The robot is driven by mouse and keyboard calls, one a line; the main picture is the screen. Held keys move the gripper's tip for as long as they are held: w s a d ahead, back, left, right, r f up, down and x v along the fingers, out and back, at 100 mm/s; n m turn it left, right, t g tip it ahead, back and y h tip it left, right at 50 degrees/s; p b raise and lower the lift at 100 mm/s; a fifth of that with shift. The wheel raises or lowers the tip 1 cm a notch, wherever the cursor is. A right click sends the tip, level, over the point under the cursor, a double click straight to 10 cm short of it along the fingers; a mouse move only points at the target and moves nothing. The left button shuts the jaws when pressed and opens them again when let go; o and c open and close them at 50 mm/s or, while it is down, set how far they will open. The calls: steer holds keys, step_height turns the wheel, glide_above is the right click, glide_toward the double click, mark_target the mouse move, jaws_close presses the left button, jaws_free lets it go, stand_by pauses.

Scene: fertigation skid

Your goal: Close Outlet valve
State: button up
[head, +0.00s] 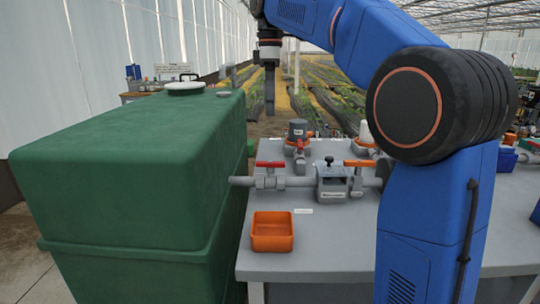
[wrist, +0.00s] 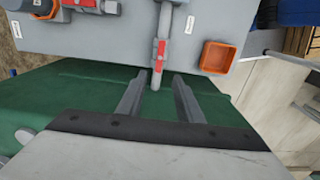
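A valve with a red lever (head: 270,164) sits on the grey pipe at the left of the skid table, beside the green tank. Its lever lies along the pipe; it also shows in the wrist view (wrist: 161,52). A valve with an orange lever (head: 359,163) is right of the grey filter block, and another red-lever valve (head: 297,146) is behind. I cannot read which is labelled Outlet. My gripper (head: 270,108) hangs fingers down, above and behind the pipework, touching nothing. In the wrist view its fingers (wrist: 157,88) are apart and empty.
A large green tank (head: 130,170) with a white lid fills the left, close against the grey table (head: 330,245). An orange tray (head: 272,232) sits at the table's front left. A grey pump (head: 298,129) stands behind the pipe. The table's front middle is clear.

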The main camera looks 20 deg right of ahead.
mark_target(270, 162)
step_height(270, 162, down, 16)
steer(key=shift+f, duration=0.1)
stand_by(0.5)
jaws_close()
